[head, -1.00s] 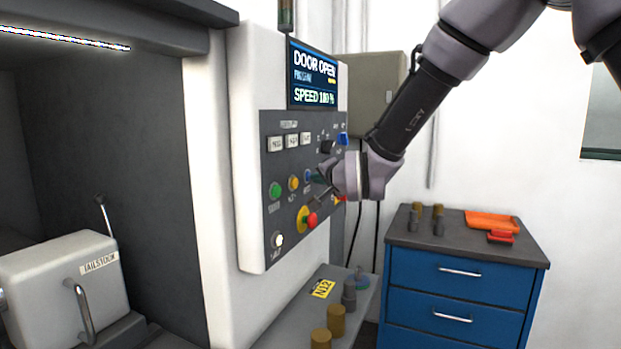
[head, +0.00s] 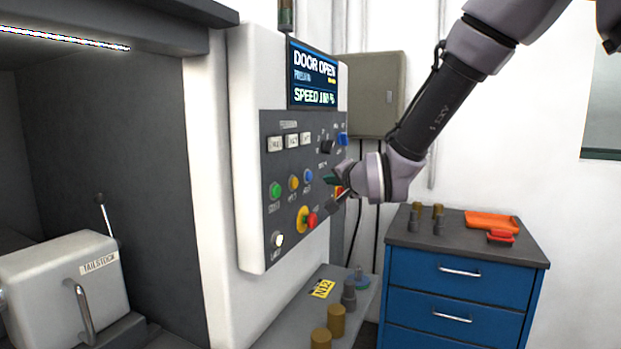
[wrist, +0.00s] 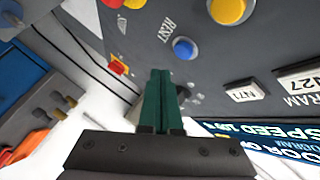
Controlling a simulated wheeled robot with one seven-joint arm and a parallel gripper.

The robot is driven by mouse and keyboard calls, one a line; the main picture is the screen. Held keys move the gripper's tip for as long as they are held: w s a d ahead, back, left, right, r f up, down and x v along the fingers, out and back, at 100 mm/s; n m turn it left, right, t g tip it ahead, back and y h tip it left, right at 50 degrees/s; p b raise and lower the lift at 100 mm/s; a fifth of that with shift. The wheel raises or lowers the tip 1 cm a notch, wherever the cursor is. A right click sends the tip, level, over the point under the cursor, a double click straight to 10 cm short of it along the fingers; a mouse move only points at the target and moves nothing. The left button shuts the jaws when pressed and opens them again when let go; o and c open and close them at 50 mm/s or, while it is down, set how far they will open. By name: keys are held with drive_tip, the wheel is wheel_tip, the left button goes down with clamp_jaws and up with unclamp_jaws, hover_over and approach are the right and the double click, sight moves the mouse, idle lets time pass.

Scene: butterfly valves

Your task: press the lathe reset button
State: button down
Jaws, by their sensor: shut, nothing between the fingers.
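The blue reset button (head: 308,176) is on the dark control panel (head: 272,233) of the lathe, right of the yellow button and the green one. In the wrist view the blue button (wrist: 185,48) stands beside the printed word RESET, up and right of my fingertips. My gripper (head: 329,190) is right of the button in the head view, and its green fingers (wrist: 160,75) are together and empty. The fingertips look apart from the button. The display (head: 313,76) above reads DOOR OPEN.
A red and yellow emergency stop (head: 306,219) is below the buttons. A ledge (head: 285,325) with several cylinders is beneath the panel. A blue drawer cabinet (head: 455,295) with an orange tray (head: 492,221) stands at right. The space before the panel is free.

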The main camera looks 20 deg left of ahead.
drive_tip(key=shift+s+d, duration=0.15)
drive_tip(key=shift+d, duration=1.35)
drive_tip(key=d+r+g+h, duration=0.1)
drive_tip(key=d+r+h, duration=0.25)
drive_tip(key=d, duration=0.95)
drive_tip(key=d+r+h, duration=0.2)
drive_tip(key=d+r, duration=0.3)
drive_tip(key=d, duration=0.9)
drive_tip(key=s+d+g+h, duration=0.2)
drive_tip(key=s+d+g, duration=0.1)
drive_tip(key=s+d, duration=1.4)
drive_tip(key=shift+s+f+m+g+h, duration=0.2)
drive_tip(key=shift+m+g+h, duration=0.1)
drive_tip(key=shift+m+h, duration=0.1)
drive_tip(key=shift+w+a, duration=0.1)
drive_tip(key=shift+a, duration=0.05)
